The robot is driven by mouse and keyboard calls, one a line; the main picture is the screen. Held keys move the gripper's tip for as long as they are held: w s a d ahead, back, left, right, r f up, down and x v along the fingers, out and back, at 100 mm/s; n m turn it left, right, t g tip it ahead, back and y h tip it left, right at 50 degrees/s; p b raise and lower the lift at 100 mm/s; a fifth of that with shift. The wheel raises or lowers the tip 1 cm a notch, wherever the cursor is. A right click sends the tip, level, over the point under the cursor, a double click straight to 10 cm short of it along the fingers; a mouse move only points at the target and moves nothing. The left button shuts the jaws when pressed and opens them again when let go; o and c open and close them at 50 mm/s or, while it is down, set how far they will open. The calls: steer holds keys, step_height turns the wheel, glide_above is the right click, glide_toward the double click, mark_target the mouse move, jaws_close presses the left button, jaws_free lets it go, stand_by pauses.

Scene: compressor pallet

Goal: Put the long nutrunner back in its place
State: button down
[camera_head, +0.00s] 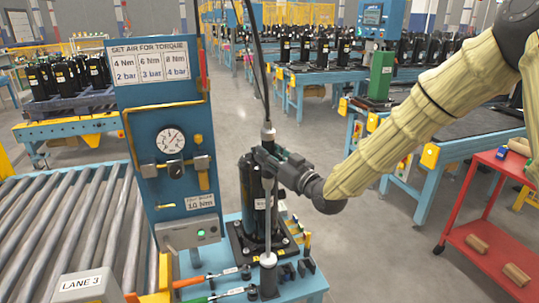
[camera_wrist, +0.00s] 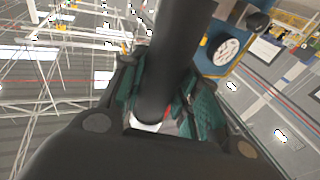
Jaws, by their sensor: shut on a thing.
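The long nutrunner (camera_head: 268,226) is a thin upright tool with a silver collar near its top and another near its lower end. It hangs on dark lines from above, in front of the black compressor (camera_head: 246,200). My gripper (camera_head: 266,157) is shut around its upper dark body. In the wrist view the dark cylindrical body (camera_wrist: 175,65) runs between the teal finger pads of my gripper (camera_wrist: 160,110). The nutrunner's lower end is beside dark holders (camera_head: 287,272) at the stand's front; I cannot tell whether it touches them.
A blue panel (camera_head: 135,105) with a gauge (camera_head: 170,139) stands close on the left, beside the roller conveyor (camera_head: 65,225). A red cart (camera_head: 478,222) stands right.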

steer(key=shift+f+b, duration=0.4)
steer(key=shift+f, duration=0.05)
stand_by(0.5)
steer(key=c, duration=1)
jaws_free()
steer(key=shift+o, duration=0.2)
steer(key=shift+f, duration=0.2)
steer(key=v, duration=1.2)
steer(key=shift+r, duration=0.1)
steer(key=s+d+f+m+g+h, duration=0.2)
steer(key=s+f+h, duration=0.15)
steer(key=f, duration=0.75)
steer(key=s+d+f+m+g+h, duration=0.15)
steer(key=s+f, duration=0.35)
steer(key=f, duration=0.6)
steer(key=s+d+f+m+g+h, duration=0.1)
steer(key=s+f+m+g+h, duration=0.2)
steer(key=f, duration=0.8)
steer(key=s+d+f+g+h, duration=0.1)
steer(key=s+d+f+g, duration=0.1)
steer(key=s+f, duration=0.4)
steer(key=s+d+f+m+g+h, duration=0.1)
steer(key=s+f, duration=0.5)
steer(key=s, duration=0.8)
steer(key=s+d+f+m+g+h, duration=0.1)
steer(key=s+d+f+g, duration=0.4)
steer(key=s, duration=0.5)
steer(key=shift+s+d+f+h, duration=0.4)
steer(key=shift+d+f+h, duration=0.3)
steer(key=shift+d+h, duration=0.25)
